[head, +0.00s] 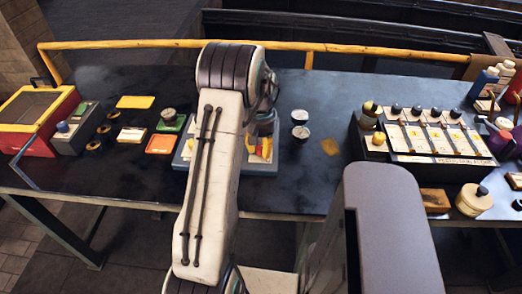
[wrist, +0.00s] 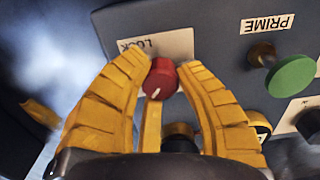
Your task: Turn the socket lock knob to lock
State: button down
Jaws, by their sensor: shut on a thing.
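The red lock knob (wrist: 162,77) is in the middle of the wrist view, on a dark grey panel. A white label (wrist: 175,44) reading LOCK is just above it. A white mark shows on the lower edge of the knob, pointing down and slightly left. My gripper (wrist: 161,69) has its two yellow fingers closed around the knob, one on each side. In the head view my arm hides the knob and most of the grey unit (head: 262,169); only its right side and a little of its left show.
A green button (wrist: 290,77) with a PRIME label (wrist: 267,24) stands to the right of the knob. A dark round part (wrist: 180,131) sits below the knob, between the fingers. On the bench, two small round pieces (head: 300,125) stand right of the unit, and a switch panel (head: 430,138) is further right.

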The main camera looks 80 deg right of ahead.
aim_at(261, 146)
jog(key=m+b, duration=0.1)
jog(key=m, duration=0.4)
jog(key=shift+f+m, duration=0.15)
jog(key=shift+m, duration=0.15)
jog(key=shift+m+b, duration=0.55)
jog(key=shift+m, duration=1.65)
jog(key=c, duration=0.9)
grip_release()
jog(key=shift+o, duration=0.2)
notch_tip(261, 146, up, 12)
